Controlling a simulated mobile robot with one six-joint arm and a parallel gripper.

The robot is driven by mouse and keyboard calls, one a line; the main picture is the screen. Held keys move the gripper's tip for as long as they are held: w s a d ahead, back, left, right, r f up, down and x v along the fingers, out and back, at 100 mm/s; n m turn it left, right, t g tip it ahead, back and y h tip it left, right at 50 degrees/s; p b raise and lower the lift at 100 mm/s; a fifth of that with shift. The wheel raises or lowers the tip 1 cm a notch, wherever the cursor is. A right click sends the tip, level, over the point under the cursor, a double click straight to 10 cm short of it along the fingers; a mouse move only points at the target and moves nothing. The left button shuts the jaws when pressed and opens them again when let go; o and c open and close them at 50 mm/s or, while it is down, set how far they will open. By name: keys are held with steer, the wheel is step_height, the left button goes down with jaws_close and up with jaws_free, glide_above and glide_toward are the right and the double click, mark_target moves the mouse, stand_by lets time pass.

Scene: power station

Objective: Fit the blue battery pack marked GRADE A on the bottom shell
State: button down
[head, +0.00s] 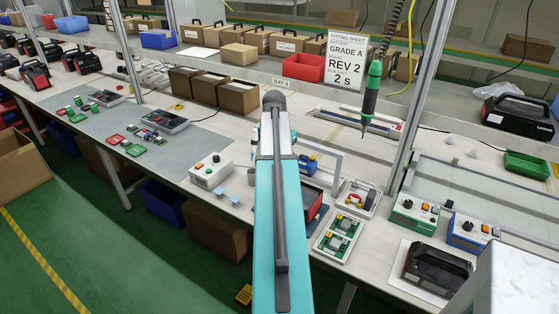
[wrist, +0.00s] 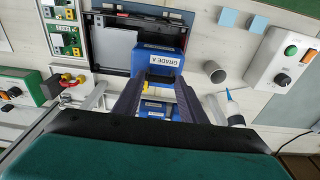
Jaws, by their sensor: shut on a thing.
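In the wrist view, my gripper (wrist: 157,88) is shut on the blue battery pack (wrist: 159,57), whose white label reads GRADE A. The pack overlaps the right part of the bottom shell (wrist: 113,47), an open dark frame with a grey panel. I cannot tell whether the pack touches the shell or is above it. A second blue pack (wrist: 155,108) with a pale label shows between my fingers, farther off. In the head view, the shell (head: 313,201) shows beside my arm, with a reddish edge; my arm hides the gripper and held pack.
A grey cup (wrist: 214,72), pale blue blocks (wrist: 228,17) and a white control box (head: 211,170) lie on the other side. A green screwdriver (head: 371,92) hangs above the bench.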

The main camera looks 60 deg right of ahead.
steer(key=shift+f+b, duration=1.6)
steer(key=shift+f, duration=2.7)
stand_by(1.0)
steer(key=c, duration=1)
jaws_free()
steer(key=shift+o, duration=1.3)
steer(key=shift+w, duration=0.1)
steer(key=shift+r, duration=0.15)
